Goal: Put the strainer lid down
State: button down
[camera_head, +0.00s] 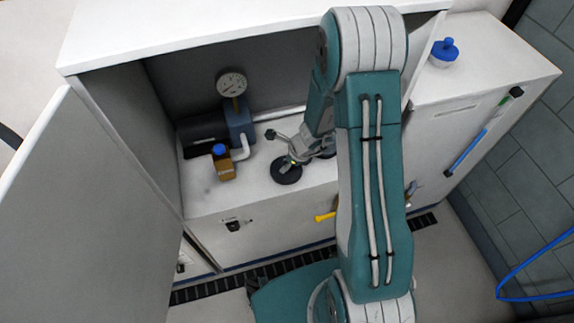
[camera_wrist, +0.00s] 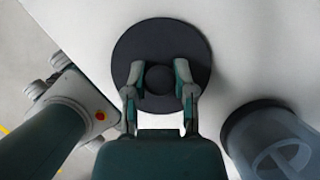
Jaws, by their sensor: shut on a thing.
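The strainer lid is a flat black disc with a round knob in its middle. In the head view the lid (camera_head: 286,173) is low over the white cabinet floor, near its front edge. In the wrist view the lid (camera_wrist: 160,38) lies flat against the white surface behind it. My gripper (camera_wrist: 159,80) is shut on the lid's knob, one finger on each side. In the head view my gripper (camera_head: 297,158) is small and partly covers the lid. I cannot tell whether the lid touches the surface.
A pump (camera_head: 238,122) with a dial gauge (camera_head: 231,84) and a brown blue-capped container (camera_head: 222,165) stand left of the lid. The open door (camera_head: 85,210) is at left. A blue-topped pot (camera_head: 444,52) is at right.

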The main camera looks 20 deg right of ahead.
jog(key=shift+a+f, duration=0.1)
jog(key=shift+c, duration=2.2)
grip_release()
jog(key=shift+a, duration=0.2)
